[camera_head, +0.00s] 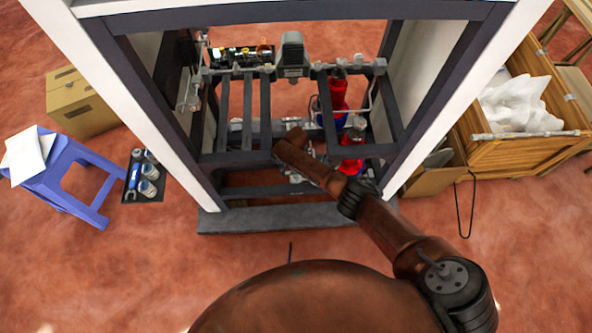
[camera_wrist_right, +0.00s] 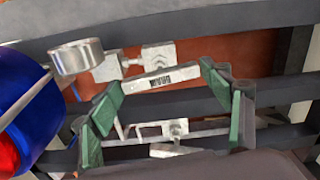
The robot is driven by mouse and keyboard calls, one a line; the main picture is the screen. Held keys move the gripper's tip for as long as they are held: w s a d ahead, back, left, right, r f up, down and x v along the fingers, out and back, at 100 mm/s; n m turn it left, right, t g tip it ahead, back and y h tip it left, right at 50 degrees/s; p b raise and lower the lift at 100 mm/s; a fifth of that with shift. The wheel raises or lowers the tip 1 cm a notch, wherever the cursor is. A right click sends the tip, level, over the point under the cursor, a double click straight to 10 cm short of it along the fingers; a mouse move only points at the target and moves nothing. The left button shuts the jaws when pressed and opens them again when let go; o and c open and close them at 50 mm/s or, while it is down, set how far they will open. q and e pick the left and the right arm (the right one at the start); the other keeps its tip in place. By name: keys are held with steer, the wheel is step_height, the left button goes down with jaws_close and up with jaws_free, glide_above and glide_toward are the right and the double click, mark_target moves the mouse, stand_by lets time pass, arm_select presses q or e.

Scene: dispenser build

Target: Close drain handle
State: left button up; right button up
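The drain handle, which I take to be the pale metal lever with a dark printed label (camera_wrist_right: 160,79), is in the right wrist view, below a pale metal block (camera_wrist_right: 158,56). My right gripper (camera_wrist_right: 161,84) is open, with its green-padded fingers spread left and right of the lever. The lever spans most of the gap; I cannot tell whether either pad touches it. In the head view my right arm reaches into the dispenser frame (camera_head: 335,151), and its brown links hide most of the gripper and handle. My left gripper is not in view.
A round metal gauge-like part (camera_wrist_right: 76,57) and a blue and red canister (camera_wrist_right: 28,112) are close left of the gripper. Dark frame bars (camera_wrist_right: 280,92) surround the space. Red bottles (camera_head: 338,95) stand inside the frame. A blue stool (camera_head: 65,160) and wooden crate (camera_head: 520,150) flank it.

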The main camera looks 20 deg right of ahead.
steer(key=o, duration=0.3)
step_height(320, 180, up, 12)
stand_by(0.8)
steer(key=shift+c, duration=0.4)
